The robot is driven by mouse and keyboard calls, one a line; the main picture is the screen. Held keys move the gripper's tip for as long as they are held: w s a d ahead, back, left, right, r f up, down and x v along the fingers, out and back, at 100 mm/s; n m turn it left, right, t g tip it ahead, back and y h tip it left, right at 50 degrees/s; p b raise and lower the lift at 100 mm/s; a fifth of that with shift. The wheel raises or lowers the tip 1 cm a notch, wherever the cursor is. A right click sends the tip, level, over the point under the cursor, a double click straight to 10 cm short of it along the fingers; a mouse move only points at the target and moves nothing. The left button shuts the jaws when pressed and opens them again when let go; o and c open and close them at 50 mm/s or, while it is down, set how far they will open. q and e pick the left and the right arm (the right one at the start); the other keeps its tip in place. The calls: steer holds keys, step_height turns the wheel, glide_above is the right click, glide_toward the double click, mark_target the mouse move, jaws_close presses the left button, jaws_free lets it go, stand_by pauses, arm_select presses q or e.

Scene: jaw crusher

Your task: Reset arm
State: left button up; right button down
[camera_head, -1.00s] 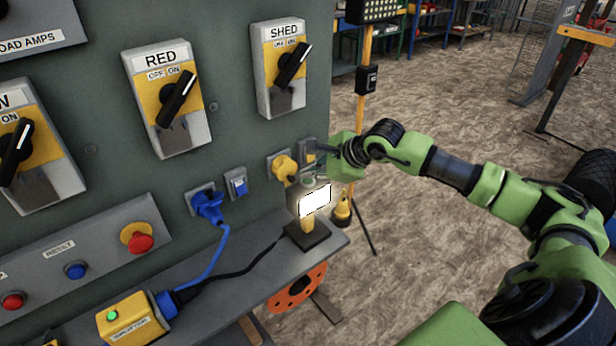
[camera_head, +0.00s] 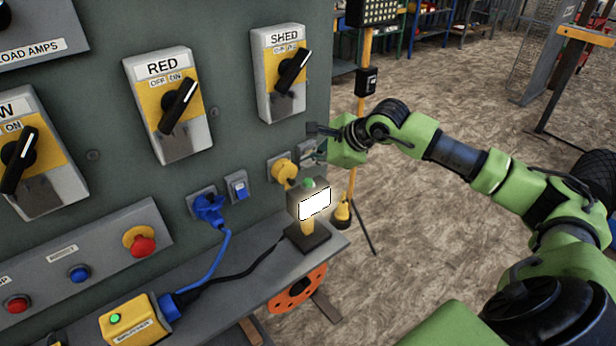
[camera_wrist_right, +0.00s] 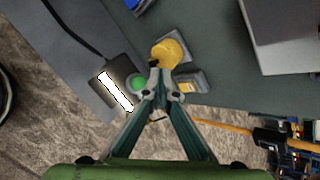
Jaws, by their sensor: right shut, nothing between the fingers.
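My right arm reaches in from the right in the head view. Its gripper (camera_head: 318,132) is in front of the panel's right edge, above a small stand with a lit white screen (camera_head: 314,204) and a green button (camera_head: 309,183). In the right wrist view the fingers of my right gripper (camera_wrist_right: 157,88) meet at the tips, shut and empty. The green button (camera_wrist_right: 136,84) shows beside the fingers, and a yellow plug (camera_wrist_right: 168,52) lies beyond the tips. My left gripper is not in view.
The panel carries the RED switch (camera_head: 172,104), the SHED switch (camera_head: 284,74), a blue plug (camera_head: 208,208) and a yellow plug (camera_head: 284,170). A grey shelf (camera_head: 235,283) juts out below. A yellow post (camera_head: 362,100) stands behind my gripper. Open floor lies right of the panel.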

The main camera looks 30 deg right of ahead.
steer(key=shift+r, duration=0.35)
